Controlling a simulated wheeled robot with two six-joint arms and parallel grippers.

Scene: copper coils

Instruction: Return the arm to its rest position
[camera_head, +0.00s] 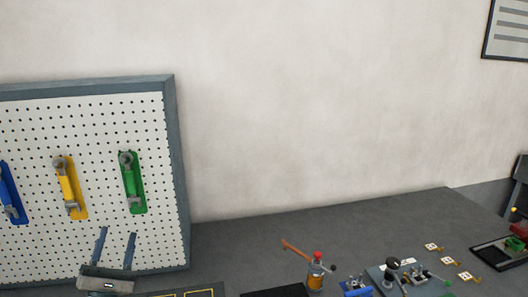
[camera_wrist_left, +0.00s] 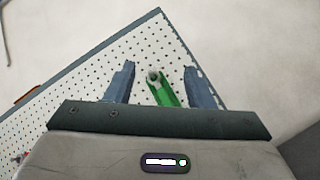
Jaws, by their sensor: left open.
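My left gripper (camera_head: 115,245) is at the lower left of the head view, in front of the lower part of the pegboard (camera_head: 95,110). Its two fingers are apart and nothing is between them. In the left wrist view my left gripper (camera_wrist_left: 160,85) shows open. My right gripper is not in view.
A yellow tool (camera_head: 68,188) and a blue tool (camera_head: 9,192) hang left of the green one. On the dark table (camera_head: 235,240) stand an orange bottle-like item with a red top (camera_head: 316,272), a blue and metal fixture (camera_head: 392,276) and a tray (camera_head: 500,252).

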